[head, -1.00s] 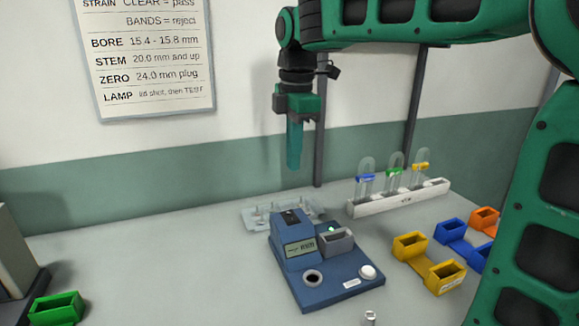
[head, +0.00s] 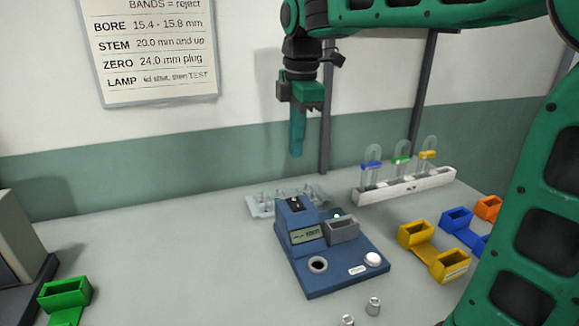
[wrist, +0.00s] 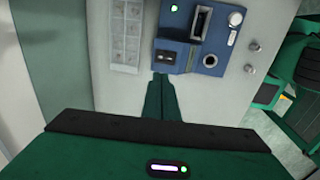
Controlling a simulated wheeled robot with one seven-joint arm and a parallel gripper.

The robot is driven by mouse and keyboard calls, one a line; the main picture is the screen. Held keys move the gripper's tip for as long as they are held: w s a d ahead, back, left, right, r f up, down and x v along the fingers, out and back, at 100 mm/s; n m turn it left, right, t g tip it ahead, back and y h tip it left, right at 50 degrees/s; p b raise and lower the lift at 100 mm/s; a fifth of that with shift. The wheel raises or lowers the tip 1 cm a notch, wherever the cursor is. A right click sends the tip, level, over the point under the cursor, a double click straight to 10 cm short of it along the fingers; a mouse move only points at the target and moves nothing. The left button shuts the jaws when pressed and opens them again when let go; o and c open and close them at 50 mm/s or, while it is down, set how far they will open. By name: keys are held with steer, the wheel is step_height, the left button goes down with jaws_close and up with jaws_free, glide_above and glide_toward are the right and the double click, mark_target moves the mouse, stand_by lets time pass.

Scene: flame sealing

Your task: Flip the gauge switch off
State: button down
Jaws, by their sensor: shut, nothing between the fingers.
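The blue gauge (head: 330,270) stands on the table, with a small display, a round hole, a white round button (head: 372,259) and a grey box-like holder on it. A dark switch (head: 295,204) sits on top of its raised back block; it also shows in the wrist view (wrist: 166,57). I cannot tell which way the switch is set. A green light glows on the gauge. My gripper (head: 296,154) is shut and empty, pointing down above and behind the gauge. In the wrist view its fingertips (wrist: 161,76) appear just short of the switch, with clear height between.
A clear tray (head: 262,205) lies behind the gauge. A white rack (head: 405,187) holds tubes with coloured bands. Yellow (head: 432,252), blue and orange holders stand right, a green one (head: 64,293) left. Two small metal plugs (head: 373,306) stand in front.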

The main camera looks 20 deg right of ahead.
mark_target(292, 199)
steer(key=f, duration=0.4)
steer(key=w+f, duration=0.1)
steer(key=f, duration=0.8)
steer(key=shift+w, duration=0.3)
